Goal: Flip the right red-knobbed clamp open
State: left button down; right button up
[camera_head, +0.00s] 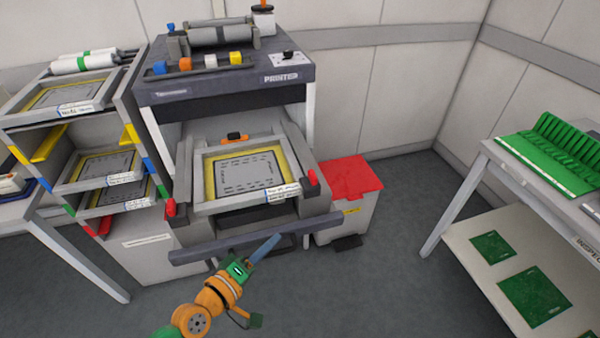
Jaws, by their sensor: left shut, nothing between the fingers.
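The right red-knobbed clamp (312,179) is at the right front corner of the printer (225,100). Its knob stands up beside the stencil frame (243,205); the picture is too small to tell whether it is locked. The left red-knobbed clamp (171,208) is at the opposite front corner. The frame lies on the printer's pulled-out bed, with a yellow border and a white label at its front right. My left gripper (275,240) is shut and empty, its blue fingers by the printer's front bar, below and left of the right clamp and apart from it. My right gripper is out of view.
A red-lidded bin (350,178) stands close to the printer's right side. A rack (128,135) with more frames stands at the left. The dark front bar (205,245) crosses before the bed. A table with green racks (560,150) is at the right, with open floor between.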

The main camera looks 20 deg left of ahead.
aim_at(312, 182)
pick_arm(q)
notch_tip(312, 182, up, 7)
jog(key=w+a+n+t+y, duration=0.1)
jog(key=a+n+t, duration=0.1)
jog(key=n, duration=0.2)
jog(key=shift+w+a+f+n, duration=0.2)
jog(key=shift+a+n, duration=0.15)
jog(key=shift+n, duration=0.05)
jog(key=p+x, duration=0.1)
jog(key=x, duration=0.9)
jog(key=shift+w+r, duration=0.2)
jog(key=shift+w+d+p, duration=0.35)
jog(key=shift+w+d, duration=0.4)
jog(key=shift+d, duration=0.35)
jog(key=shift+w+d, duration=0.25)
jog(key=shift+d, duration=0.3)
jog(key=w+d, duration=0.2)
jog(key=d, duration=0.1)
jog(key=shift+a, duration=0.15)
